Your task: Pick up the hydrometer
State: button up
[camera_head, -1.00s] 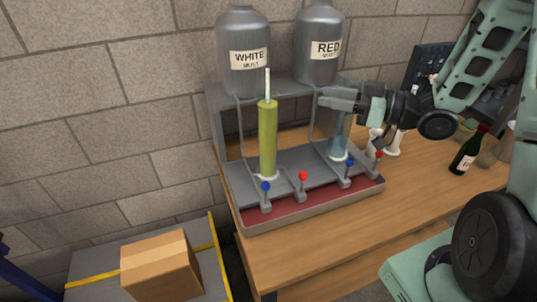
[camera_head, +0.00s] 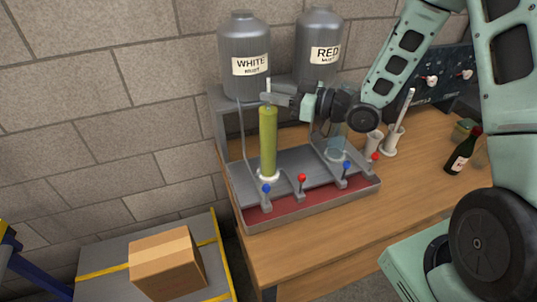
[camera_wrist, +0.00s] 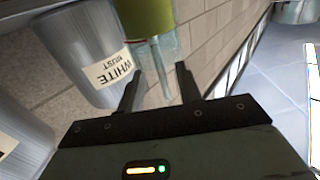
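The hydrometer (camera_head: 268,84) is a thin pale stem rising out of the tall cylinder of yellow-green liquid (camera_head: 268,143). Its lower part is hidden in the liquid. My gripper (camera_head: 268,98) is at the stem, just above the cylinder's rim, reaching in from the right. In the wrist view the two dark fingers of my gripper (camera_wrist: 159,75) are apart, with the hydrometer stem (camera_wrist: 156,62) showing between them. I cannot tell whether either finger touches it. The green cylinder also shows at the top of the wrist view (camera_wrist: 146,16).
The WHITE MUST tank (camera_head: 244,50) and RED MUST tank (camera_head: 318,42) stand behind the cylinder. A clear bluish cylinder (camera_head: 336,149) stands to the right on the grey stand (camera_head: 290,207). Blue and red taps line its front.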

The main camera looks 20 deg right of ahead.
jog(key=p+x, duration=0.1)
jog(key=x, duration=0.2)
jog(key=shift+w+a+r, duration=0.1)
jog(key=shift+a+r, duration=0.05)
jog(key=shift+a, duration=0.2)
grip_shut()
jog(key=shift+r, duration=0.15)
notch_tip(320, 180, up, 28)
jog(key=b, duration=0.2)
jog(key=shift+b, duration=0.3)
dwell(2.4)
